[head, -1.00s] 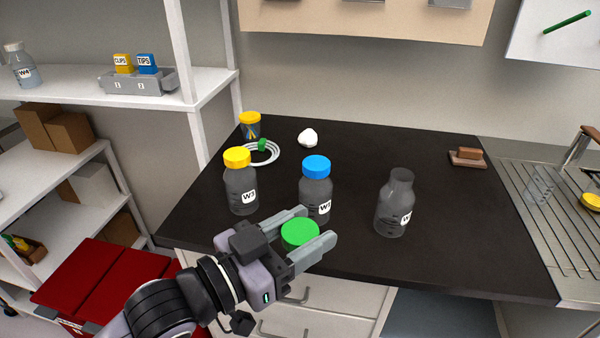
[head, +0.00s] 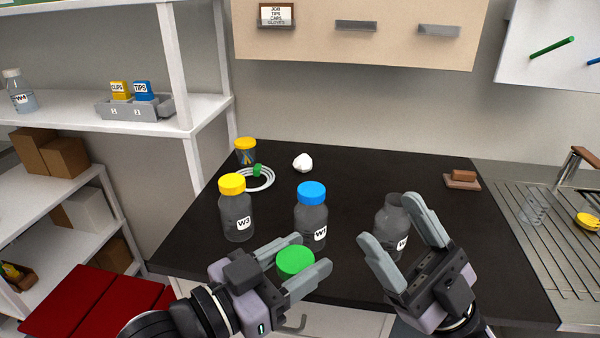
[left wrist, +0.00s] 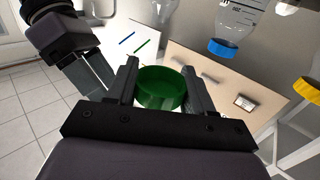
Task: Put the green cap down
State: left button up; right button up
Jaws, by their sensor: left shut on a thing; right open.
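The green cap (head: 296,261) is held between the fingers of my left gripper (head: 307,262), above the front edge of the dark counter (head: 345,180). In the left wrist view the cap (left wrist: 162,88) sits between the two fingers, its hollow side showing. My right gripper (head: 402,238) is open and empty, with its fingers in front of the uncapped bottle (head: 388,215), partly hiding it. Whether they touch it I cannot tell.
The blue-capped bottle (head: 311,215) and yellow-capped bottle (head: 236,210) stand behind my left gripper. Further back are a white coil (head: 268,182), a yellow-lidded jar (head: 246,151) and a white lump (head: 303,162).

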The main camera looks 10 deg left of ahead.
jog(key=s+a+r+n+g+h, duration=0.4)
jog(key=a+n+g+h, duration=0.15)
jog(key=n+g, duration=0.65)
jog(key=s+a+r+n+g+h, duration=0.4)
jog(key=a+n+g, duration=0.3)
jog(key=n+g, duration=0.4)
jog(key=n+t+h, duration=0.2)
jog(key=t+h, duration=1.2)
jog(key=h, duration=0.2)
send_over(293, 257)
jog(key=s+d, duration=0.1)
jog(key=f, duration=0.2)
jog(key=shift+y, duration=0.25)
jog(key=f, duration=0.7)
jog(key=a+f, duration=0.1)
jog(key=f, duration=0.2)
jog(key=shift+w+f, duration=0.3)
jog(key=shift+w, duration=0.1)
